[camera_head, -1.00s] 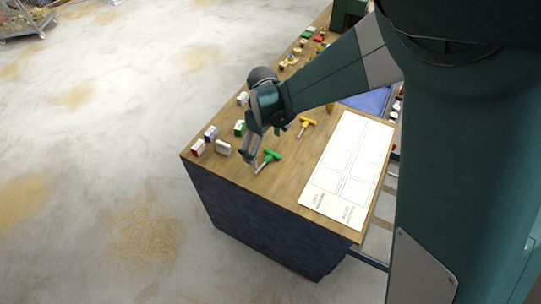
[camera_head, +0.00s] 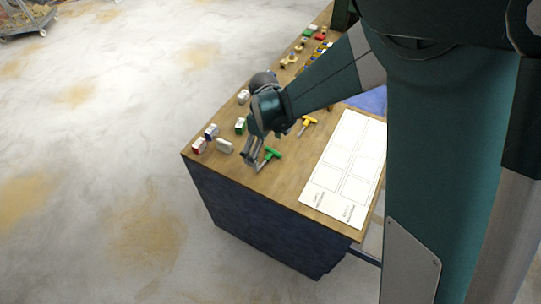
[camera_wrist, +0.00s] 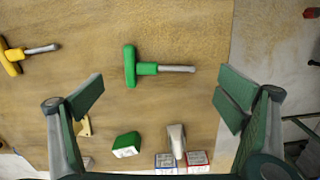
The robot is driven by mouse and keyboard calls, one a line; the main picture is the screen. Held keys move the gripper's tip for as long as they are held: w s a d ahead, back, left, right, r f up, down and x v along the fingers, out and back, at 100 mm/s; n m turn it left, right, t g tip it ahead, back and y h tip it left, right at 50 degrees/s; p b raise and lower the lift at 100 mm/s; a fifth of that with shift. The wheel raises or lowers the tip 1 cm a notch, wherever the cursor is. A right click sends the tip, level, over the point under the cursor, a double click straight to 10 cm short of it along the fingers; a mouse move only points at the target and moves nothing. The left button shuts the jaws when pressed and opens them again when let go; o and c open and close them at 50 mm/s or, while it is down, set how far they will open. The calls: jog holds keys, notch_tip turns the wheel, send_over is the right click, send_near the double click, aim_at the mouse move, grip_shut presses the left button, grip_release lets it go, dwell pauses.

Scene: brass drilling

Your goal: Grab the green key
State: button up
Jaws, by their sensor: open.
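The green key (camera_head: 272,153) is a T-handled tool with a grey metal shaft. It lies on the wooden bench top (camera_head: 285,182) near its front. In the wrist view the green key (camera_wrist: 131,66) lies with its handle at the left and its shaft pointing right, beyond my fingertips and roughly between their lines. My gripper (camera_wrist: 160,92) is open and empty, with its two fingers spread wide. In the head view my gripper (camera_head: 254,159) hangs just left of the green key. Contact with the bench cannot be told.
A yellow T-handled key (camera_head: 308,121) lies farther back. A white printed sheet (camera_head: 345,165) covers the right side. Small boxes, a green one (camera_head: 240,126), a white one (camera_head: 224,146), a blue one (camera_head: 211,132) and a red one (camera_head: 199,146), stand near the left edge.

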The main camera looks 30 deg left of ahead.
aim_at(266, 161)
jog(key=shift+f, duration=0.1)
jog(key=shift+f, duration=2.55)
jog(key=shift+d, duration=0.1)
jog(key=c, duration=1.2)
